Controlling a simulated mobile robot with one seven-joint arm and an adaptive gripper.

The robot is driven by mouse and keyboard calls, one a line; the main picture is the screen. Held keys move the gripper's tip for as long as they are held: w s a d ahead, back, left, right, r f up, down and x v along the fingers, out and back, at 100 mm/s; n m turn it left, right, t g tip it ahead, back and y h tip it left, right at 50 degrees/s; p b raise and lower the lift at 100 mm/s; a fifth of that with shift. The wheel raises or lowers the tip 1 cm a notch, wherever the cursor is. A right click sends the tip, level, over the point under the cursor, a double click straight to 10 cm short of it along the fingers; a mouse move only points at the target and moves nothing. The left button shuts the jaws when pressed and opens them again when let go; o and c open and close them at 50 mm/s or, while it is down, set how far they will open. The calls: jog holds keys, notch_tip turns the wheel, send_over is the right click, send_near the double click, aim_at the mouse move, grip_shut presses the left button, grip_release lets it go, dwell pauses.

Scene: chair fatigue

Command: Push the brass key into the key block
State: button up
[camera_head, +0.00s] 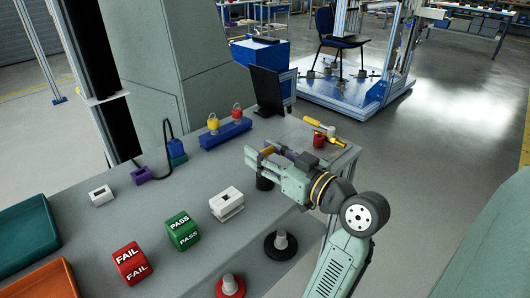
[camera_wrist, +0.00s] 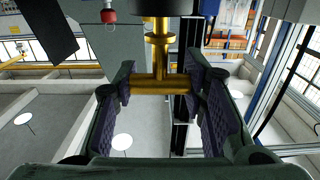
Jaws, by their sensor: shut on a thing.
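The brass key (camera_wrist: 160,55) has a crossbar handle and a collared shaft. In the wrist view my gripper (camera_wrist: 158,86) is shut on its crossbar, a pad at each end. The shaft runs to the top of that view, where a dark round body (camera_wrist: 184,9) lies; I cannot tell whether the tip is inside it. In the head view a bit of brass (camera_head: 267,150) shows at my gripper (camera_head: 262,157), above the table. A short black cylinder (camera_head: 264,183) stands below it and may be the key block; its top is hidden by my gripper.
Padlocks stand on a blue bar (camera_head: 226,133) behind my gripper. A white block (camera_head: 227,204), PASS cube (camera_head: 182,231) and FAIL cube (camera_head: 131,263) stand at the front left.

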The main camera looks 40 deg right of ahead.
jog(key=shift+f+b, duration=0.55)
jog(key=shift+f, duration=0.15)
jog(key=o, duration=1.4)
jog(key=shift+c, duration=0.2)
jog(key=s, duration=1.2)
jog(key=shift+d, duration=0.45)
